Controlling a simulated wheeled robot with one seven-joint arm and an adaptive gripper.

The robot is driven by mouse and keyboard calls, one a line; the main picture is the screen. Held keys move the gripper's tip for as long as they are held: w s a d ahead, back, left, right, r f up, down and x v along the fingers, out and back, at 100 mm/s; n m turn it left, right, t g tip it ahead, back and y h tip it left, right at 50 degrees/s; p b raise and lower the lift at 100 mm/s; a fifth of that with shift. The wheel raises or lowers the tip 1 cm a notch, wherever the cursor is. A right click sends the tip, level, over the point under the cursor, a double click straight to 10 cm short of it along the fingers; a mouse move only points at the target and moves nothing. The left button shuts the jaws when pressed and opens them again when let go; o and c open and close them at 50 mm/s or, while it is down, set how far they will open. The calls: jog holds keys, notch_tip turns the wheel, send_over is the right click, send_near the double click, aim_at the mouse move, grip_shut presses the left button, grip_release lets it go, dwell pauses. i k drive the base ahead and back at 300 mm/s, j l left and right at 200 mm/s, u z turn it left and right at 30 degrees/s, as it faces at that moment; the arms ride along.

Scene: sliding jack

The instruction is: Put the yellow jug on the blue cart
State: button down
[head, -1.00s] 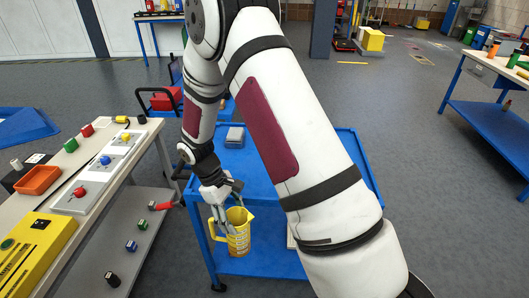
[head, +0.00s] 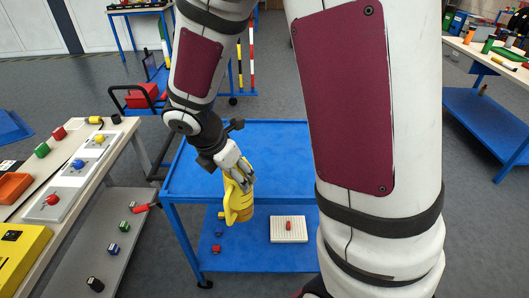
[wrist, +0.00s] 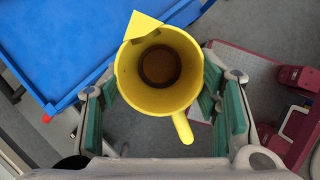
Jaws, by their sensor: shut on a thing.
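The yellow jug (head: 239,204) is held in my gripper (head: 240,178) at the near edge of the blue cart (head: 280,135). In the wrist view the jug (wrist: 160,72) shows from above, open mouth up, dark at the bottom, between the green-padded fingers of my gripper (wrist: 165,100). Its spout points up in that picture and overlaps the edge of the blue cart top (wrist: 75,35); most of the jug is outside that edge. The handle points down and right. In the head view the jug looks tilted. The visible part of the cart top is bare; my arm hides some of it.
The cart's lower shelf holds a white board with a red piece (head: 289,229) and small blocks (head: 216,249). A workbench (head: 85,195) with boxes and switches stands close on the left. Another blue table (head: 490,115) stands at the right. Grey floor lies between.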

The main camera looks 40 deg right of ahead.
aim_at(260, 170)
jog(key=l, duration=0.65)
jog(key=i+l, duration=0.1)
jog(key=l, duration=0.55)
